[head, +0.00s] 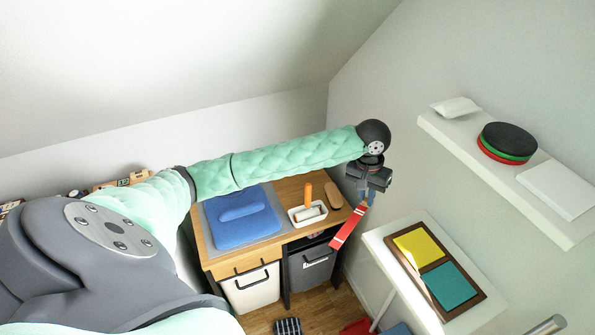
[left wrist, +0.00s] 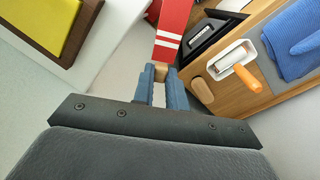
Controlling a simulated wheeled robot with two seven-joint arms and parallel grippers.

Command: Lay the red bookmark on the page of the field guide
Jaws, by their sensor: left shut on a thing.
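My left gripper (head: 367,196) is at the end of my outstretched arm, shut on the red bookmark (head: 348,228). The bookmark is a red strip with white stripes, hanging tilted in the air between the desk and a white table. In the left wrist view, the blue fingers (left wrist: 161,88) close on a small tan piece at the near end of the bookmark (left wrist: 173,28). What looks like the open field guide (head: 407,265), brown-edged with a yellow and a teal page, lies on the white table, right of and below the gripper. My right gripper is out of view.
A wooden desk (head: 291,188) holds a folded blue cloth (head: 246,229), a white tray (head: 297,216) with an orange-handled roller, and a tan oval block (head: 333,196). A wall shelf (head: 475,156) with dark, green and red discs (head: 508,141) projects at the right.

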